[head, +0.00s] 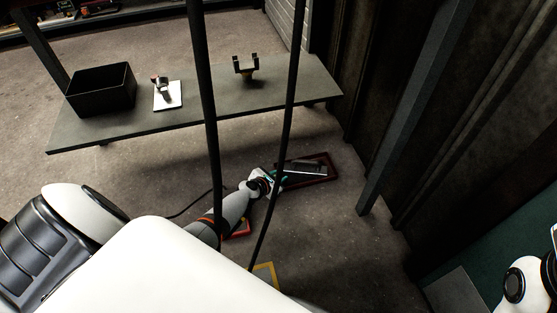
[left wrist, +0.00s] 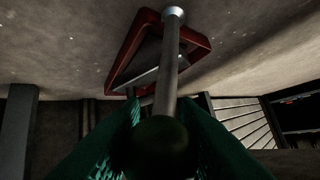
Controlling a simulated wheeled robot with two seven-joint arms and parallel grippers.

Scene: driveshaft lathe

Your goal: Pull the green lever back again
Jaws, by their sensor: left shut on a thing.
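The lever (left wrist: 168,75) shows in the left wrist view as a grey metal rod with a pale round end at the top. Its near end is a dark, faintly green rounded knob (left wrist: 160,140) between the green fingers. My left gripper (head: 279,176) is shut on this knob, low near the floor in the head view; its fingers also show in the left wrist view (left wrist: 162,128). A red frame (left wrist: 128,52) around a grey plate lies behind the rod. In the head view the red frame (head: 333,168) is just right of the gripper. My right gripper is out of view.
A grey table (head: 210,106) behind holds a black bin (head: 101,90), a white plate (head: 170,98) with a small part, and a forked stand (head: 246,66). A dark slanted post (head: 412,110) stands right.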

